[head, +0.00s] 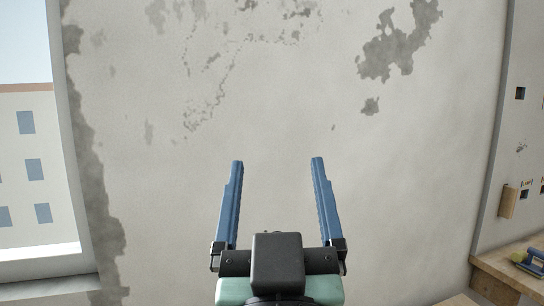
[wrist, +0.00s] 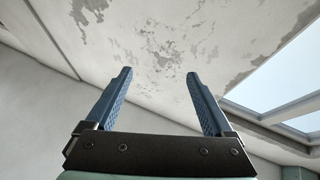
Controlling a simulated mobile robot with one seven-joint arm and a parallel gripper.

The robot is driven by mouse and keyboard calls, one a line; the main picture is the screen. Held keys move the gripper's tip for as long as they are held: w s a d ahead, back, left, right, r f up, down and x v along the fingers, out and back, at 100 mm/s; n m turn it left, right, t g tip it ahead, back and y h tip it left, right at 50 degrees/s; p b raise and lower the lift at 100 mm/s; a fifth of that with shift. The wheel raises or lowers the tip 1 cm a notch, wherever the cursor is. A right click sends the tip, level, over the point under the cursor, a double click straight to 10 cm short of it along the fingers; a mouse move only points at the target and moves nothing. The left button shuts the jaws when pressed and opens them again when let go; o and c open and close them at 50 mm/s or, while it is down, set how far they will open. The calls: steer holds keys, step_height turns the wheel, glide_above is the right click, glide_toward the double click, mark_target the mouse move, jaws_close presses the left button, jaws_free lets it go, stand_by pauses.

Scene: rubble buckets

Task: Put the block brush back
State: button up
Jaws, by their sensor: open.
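My gripper (head: 278,162) is raised in front of a bare plaster wall, its two blue fingers wide apart with nothing between them. It also shows open and empty in the wrist view (wrist: 158,73). I cannot make out the block brush for certain in either view.
The wooden bench (head: 490,264) stands in the lower right corner. Above it, a tan wooden piece (head: 508,201) is on the side wall, near small dark square openings. The patchy plaster wall (head: 280,100) fills the middle. A window (head: 30,150) is at the left.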

steer(key=s+r+t, duration=0.3)
steer(key=s+r, duration=0.4)
steer(key=r, duration=0.3)
steer(key=shift+a+m+t, duration=0.3)
steer(key=shift+t, duration=0.1)
